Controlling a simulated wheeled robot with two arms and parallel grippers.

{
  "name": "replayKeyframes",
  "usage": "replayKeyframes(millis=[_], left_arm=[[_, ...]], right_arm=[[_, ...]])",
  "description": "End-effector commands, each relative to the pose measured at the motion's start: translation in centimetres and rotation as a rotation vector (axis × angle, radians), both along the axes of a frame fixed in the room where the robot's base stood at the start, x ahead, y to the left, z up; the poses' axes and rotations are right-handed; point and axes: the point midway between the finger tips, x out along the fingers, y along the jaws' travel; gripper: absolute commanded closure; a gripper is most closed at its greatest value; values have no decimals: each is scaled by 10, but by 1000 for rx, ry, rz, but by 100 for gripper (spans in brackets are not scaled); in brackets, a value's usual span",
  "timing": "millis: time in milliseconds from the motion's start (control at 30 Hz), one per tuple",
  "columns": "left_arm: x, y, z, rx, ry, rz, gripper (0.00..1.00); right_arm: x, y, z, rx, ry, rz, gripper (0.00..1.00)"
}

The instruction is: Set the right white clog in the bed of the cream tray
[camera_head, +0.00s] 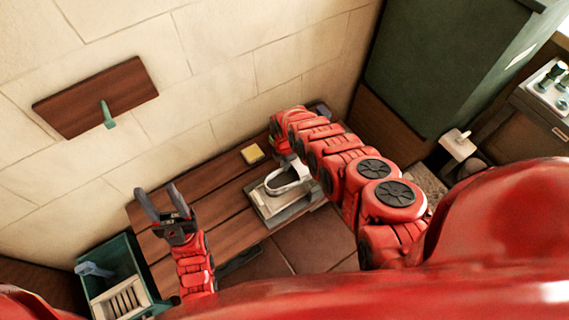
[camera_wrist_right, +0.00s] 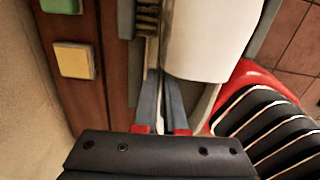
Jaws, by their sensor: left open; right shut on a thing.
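The white clog (camera_head: 292,187) is held by its edge in my right gripper, over the cream tray (camera_head: 268,205) on the right part of the wooden bench. In the right wrist view the clog (camera_wrist_right: 212,38) fills the top middle, and the fingers of my right gripper (camera_wrist_right: 163,90) are shut on its thin rim. Whether the clog touches the tray bed is unclear. My right wrist hides part of the clog in the head view. My left gripper (camera_head: 162,205) is open and empty over the bench's left end.
A yellow sponge (camera_head: 252,153) lies on the bench near the wall; a green block (camera_wrist_right: 60,5) and a brush (camera_wrist_right: 147,22) show in the wrist view. A teal crate (camera_head: 150,285) stands at lower left. The bench middle (camera_head: 222,205) is clear.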

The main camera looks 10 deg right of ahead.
Motion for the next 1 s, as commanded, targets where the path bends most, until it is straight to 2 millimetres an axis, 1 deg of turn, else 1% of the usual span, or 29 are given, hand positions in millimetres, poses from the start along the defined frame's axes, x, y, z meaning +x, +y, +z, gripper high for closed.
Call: replayKeyframes(millis=[33, 600, 767, 1000], left_arm=[[0, 0, -9, 0, 0, 0, 48], [0, 0, -57, 0, 0, 0, 48], [0, 0, -62, 0, 0, 0, 48], [0, 0, -62, 0, 0, 0, 48]], right_arm=[[0, 0, -9, 0, 0, -1, 100], [0, -1, -55, 0, 1, -2, 100], [0, 0, -60, 0, 0, -2, 100], [0, 0, -59, 0, 0, -1, 100]])
